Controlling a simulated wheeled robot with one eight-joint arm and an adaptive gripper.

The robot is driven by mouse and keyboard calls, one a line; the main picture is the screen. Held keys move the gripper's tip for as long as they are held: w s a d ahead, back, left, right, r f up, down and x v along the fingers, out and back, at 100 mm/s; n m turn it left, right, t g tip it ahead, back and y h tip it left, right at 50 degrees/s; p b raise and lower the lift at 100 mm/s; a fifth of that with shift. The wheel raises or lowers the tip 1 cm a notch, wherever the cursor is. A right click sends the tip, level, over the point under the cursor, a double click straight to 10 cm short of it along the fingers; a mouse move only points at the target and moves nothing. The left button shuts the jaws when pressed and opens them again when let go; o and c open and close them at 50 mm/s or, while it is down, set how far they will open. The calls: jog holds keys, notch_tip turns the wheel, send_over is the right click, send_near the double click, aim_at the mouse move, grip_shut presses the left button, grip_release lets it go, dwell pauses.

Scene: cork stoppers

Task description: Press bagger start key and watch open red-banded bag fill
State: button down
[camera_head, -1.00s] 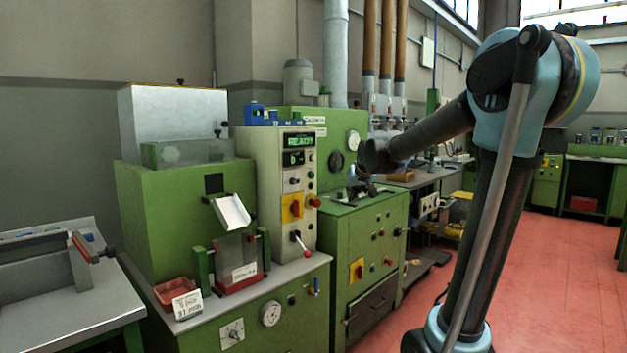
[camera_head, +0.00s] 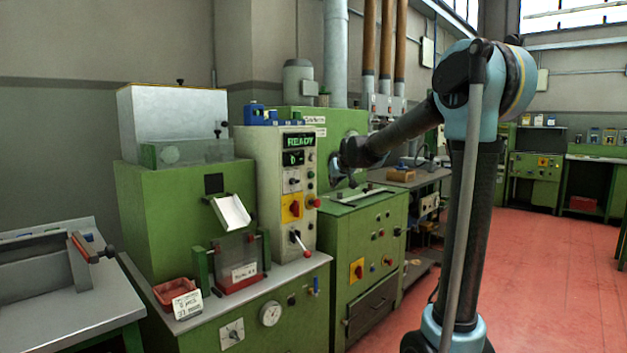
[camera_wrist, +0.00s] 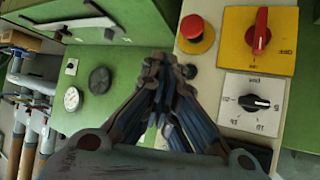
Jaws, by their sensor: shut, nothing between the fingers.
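The bagger's control panel (camera_head: 275,190) is a tall pale cabinet with a green display (camera_head: 299,141) reading READY and a 0 below. Small buttons sit down its right edge; I cannot tell which is the start key. The clear bag (camera_head: 238,251) with a red band hangs between green posts under the white chute (camera_head: 231,212) and looks empty. My gripper (camera_head: 336,170) is shut and empty, just right of the panel. In the wrist view my gripper's fingertips (camera_wrist: 168,66) show in front of the panel edge, apart from the red mushroom button (camera_wrist: 196,33).
A yellow plate with a red rotary switch (camera_wrist: 262,38) and a black selector knob (camera_wrist: 255,102) are on the panel. A red-knobbed lever (camera_head: 300,243) sticks out low on it. A red tray (camera_head: 174,290) with a card stands at the bench's front left. Red floor is open at right.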

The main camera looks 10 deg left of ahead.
jog(key=w+a, duration=0.4)
jog(key=a, duration=0.2)
jog(key=shift+w, duration=0.35)
jog(key=shift+a, duration=0.1)
dwell(1.3)
jog(key=shift+w+a, duration=0.2)
jog(key=shift+a, duration=0.05)
jog(key=shift+w+a, duration=0.25)
jog(key=shift+a, duration=0.1)
dwell(1.0)
jog(key=shift+d, duration=0.1)
jog(key=shift+s+d, duration=0.5)
jog(key=shift+d, duration=0.1)
dwell(0.4)
jog(key=shift+s+d, duration=0.8)
jog(key=shift+d, duration=0.2)
jog(key=shift+s+d, duration=0.75)
jog(key=shift+d, duration=0.25)
